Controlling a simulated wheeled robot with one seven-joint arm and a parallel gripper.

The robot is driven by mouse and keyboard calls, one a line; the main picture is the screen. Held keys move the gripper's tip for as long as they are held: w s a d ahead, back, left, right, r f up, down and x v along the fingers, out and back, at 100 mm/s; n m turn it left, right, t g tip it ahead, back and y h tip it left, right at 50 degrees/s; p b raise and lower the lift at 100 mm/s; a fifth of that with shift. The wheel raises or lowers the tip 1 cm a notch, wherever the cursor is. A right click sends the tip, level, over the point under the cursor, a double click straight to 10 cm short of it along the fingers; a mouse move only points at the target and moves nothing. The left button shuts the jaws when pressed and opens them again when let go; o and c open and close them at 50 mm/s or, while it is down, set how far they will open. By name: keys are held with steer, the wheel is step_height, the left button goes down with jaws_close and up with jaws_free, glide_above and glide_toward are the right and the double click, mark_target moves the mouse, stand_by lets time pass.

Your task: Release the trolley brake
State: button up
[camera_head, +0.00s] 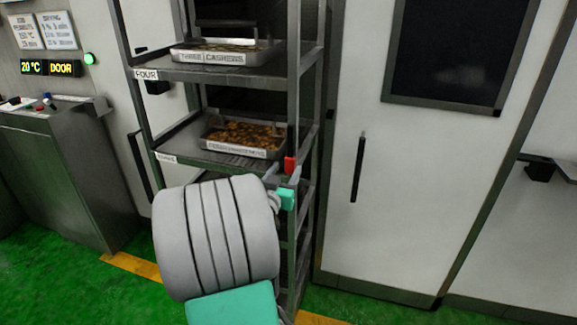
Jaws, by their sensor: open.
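The trolley is a tall dark-grey metal rack (305,110) in the middle of the view, with labelled shelves. A small red piece (290,165), which looks like the brake handle, sits by the rack's right front post at the level of the lower visible shelf. My gripper (284,175) is open at this post, its fingers pointing up toward the red piece. The red piece shows just above the fingers; I cannot tell whether they touch it. My large grey and teal arm hides the lower trolley and its wheels.
Trays of food stand on the upper shelf (222,74) and the lower shelf (200,158). A white cabinet door with a black handle (357,168) is on the right. A grey control console (62,170) stands at left. Green floor (60,285) is open at lower left.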

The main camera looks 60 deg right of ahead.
mark_target(289, 165)
steer(key=shift+w+d, duration=0.2)
steer(key=shift+d, duration=1.35)
steer(key=shift+c, duration=0.3)
jaws_close()
